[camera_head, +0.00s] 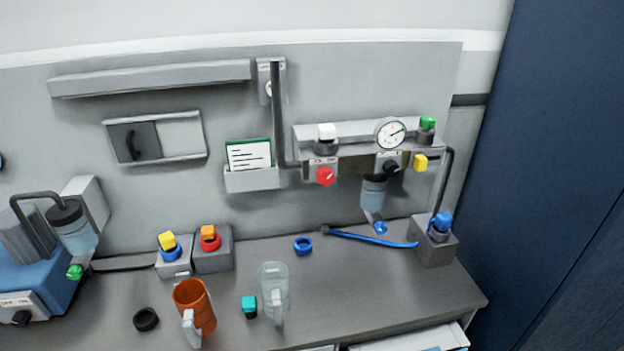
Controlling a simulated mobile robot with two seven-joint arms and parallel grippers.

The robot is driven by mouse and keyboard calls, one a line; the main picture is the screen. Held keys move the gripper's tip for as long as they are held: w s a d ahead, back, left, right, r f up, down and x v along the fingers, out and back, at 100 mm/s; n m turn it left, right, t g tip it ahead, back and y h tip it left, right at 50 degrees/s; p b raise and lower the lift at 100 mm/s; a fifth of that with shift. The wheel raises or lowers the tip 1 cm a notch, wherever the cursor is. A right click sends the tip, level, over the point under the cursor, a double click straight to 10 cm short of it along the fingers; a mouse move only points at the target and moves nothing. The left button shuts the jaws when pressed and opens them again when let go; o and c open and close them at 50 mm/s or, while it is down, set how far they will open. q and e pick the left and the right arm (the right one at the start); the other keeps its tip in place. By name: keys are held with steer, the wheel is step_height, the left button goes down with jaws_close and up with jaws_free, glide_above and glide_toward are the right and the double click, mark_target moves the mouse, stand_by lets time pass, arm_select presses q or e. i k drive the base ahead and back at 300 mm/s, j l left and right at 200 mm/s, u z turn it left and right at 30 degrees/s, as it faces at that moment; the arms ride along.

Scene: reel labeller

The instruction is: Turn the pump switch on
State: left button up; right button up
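A white switch panel (14,302) with small lettering is on the front of a blue pump-like unit (50,285) at the lower left edge. It carries a black knob (21,318). The lettering is too small to read surely, and I cannot tell which position the knob points to. A clear jar with a black lid (66,213) and a green knob (75,272) sit by this unit. Neither of my grippers shows in the view.
The wall manifold has a gauge (390,133), a red knob (325,176) and another black knob (391,167).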

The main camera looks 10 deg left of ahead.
mark_target(21, 318)
steer(key=u, duration=2)
steer(key=i+j+z, duration=0.1)
steer(key=z, duration=0.3)
steer(key=j+z, duration=0.2)
steer(key=z, duration=0.2)
steer(key=i+j+z, duration=0.15)
steer(key=j, duration=0.2)
steer(key=j+z, duration=0.2)
steer(key=j, duration=0.15)
steer(key=i+j+z, duration=0.15)
steer(key=j, duration=0.25)
steer(key=j+z, duration=0.2)
steer(key=j, duration=2)
